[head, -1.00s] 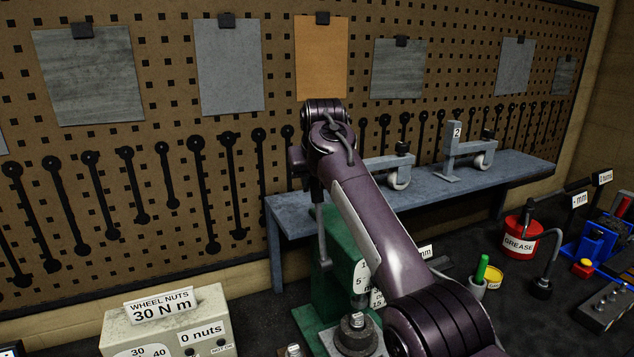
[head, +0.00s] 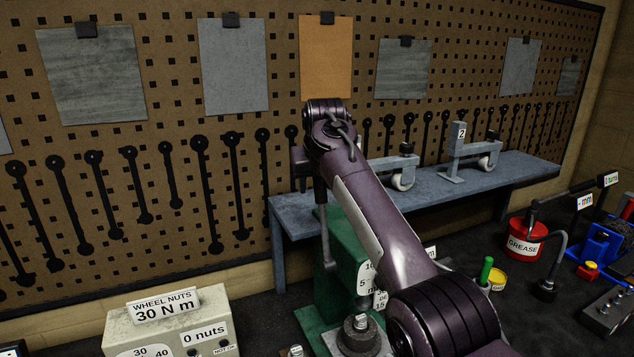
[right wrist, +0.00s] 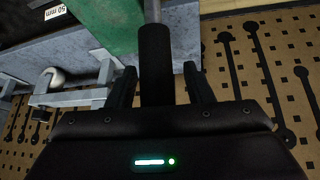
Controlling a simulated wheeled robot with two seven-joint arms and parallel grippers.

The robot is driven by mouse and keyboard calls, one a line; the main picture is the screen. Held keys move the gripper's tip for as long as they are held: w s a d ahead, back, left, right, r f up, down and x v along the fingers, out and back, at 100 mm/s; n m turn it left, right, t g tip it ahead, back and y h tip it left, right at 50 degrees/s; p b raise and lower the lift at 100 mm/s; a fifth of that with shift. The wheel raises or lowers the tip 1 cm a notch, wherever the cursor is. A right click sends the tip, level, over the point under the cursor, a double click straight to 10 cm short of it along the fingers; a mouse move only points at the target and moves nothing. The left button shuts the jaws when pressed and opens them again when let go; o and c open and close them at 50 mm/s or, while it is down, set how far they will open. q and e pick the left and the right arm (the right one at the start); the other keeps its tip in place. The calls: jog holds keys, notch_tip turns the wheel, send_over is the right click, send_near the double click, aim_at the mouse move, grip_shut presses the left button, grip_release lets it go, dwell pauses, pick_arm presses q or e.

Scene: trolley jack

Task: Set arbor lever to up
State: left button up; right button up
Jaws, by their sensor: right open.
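The green arbor press (head: 345,255) stands on the bench, partly hidden behind my right arm. Its lever (head: 326,235) is a thin grey rod on the press's left side, running nearly upright to a black grip at its upper end. In the right wrist view the black grip (right wrist: 155,62) lies between the two fingers of my right gripper (right wrist: 161,80). The fingers are open, with a gap visible on both sides of the grip. In the head view the fingers are hidden behind my wrist. My left gripper is not in view.
A grey raised shelf (head: 430,190) with clamp-like brackets stands behind the press. A wheel nuts box (head: 170,318) is at front left. A red grease tin (head: 524,241) and a yellow tin (head: 497,280) stand at right. The pegboard (head: 200,110) closes off the back.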

jog(key=shift+s+d+r, duration=0.1)
jog(key=shift+s+r, duration=0.1)
jog(key=b+v, duration=0.4)
jog(key=v, duration=0.2)
jog(key=shift+r, duration=0.15)
jog(key=shift+s+r, duration=0.3)
jog(key=shift+r, duration=0.15)
